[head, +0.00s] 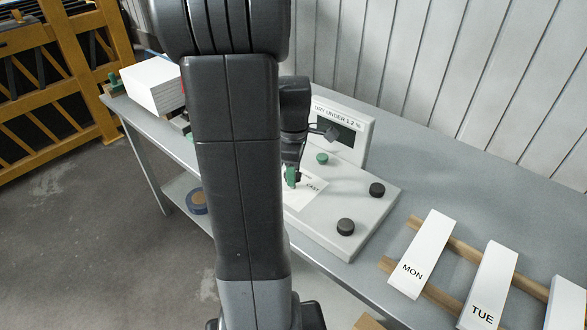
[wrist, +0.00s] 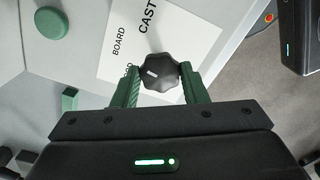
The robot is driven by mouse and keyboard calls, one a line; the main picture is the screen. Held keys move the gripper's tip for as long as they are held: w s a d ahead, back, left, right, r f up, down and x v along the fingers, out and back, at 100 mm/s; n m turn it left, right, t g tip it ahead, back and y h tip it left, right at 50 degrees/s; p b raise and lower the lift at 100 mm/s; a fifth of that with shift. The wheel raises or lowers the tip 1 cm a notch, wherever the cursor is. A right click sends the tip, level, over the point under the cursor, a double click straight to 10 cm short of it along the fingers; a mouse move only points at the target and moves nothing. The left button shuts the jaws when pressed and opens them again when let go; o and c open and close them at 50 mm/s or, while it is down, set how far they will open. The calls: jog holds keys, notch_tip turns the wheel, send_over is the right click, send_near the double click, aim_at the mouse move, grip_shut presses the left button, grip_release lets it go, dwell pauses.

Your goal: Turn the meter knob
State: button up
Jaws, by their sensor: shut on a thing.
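The meter (head: 357,213) is a pale grey panel on the table with an upright display reading "DRY UNDER 1.2 %". In the wrist view, the dark lobed knob (wrist: 160,72) with a white pointer mark sits on the meter beside a white label (wrist: 118,42) reading "BOARD" and "CAST". My gripper (wrist: 160,84) has its green fingers on both sides of the knob, shut on it. The pointer mark lies roughly sideways, towards the left. In the head view, my gripper (head: 291,178) is over the label, and the knob is hidden there.
A green button (head: 322,158) and two black knobs (head: 377,189) (head: 346,227) are on the panel. White boards marked MON (head: 420,262) and TUE (head: 490,285) lie on wooden rails at the right. A white stack (head: 153,84) is at the table's left end. The back right tabletop is clear.

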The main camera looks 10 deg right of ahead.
jog(key=m, duration=1)
jog(key=shift+p, duration=0.35)
jog(key=shift+m, duration=0.3)
jog(key=o, duration=1)
jog(key=shift+c, duration=0.2)
notch_tip(320, 180, up, 14)
jog(key=shift+f, duration=0.1)
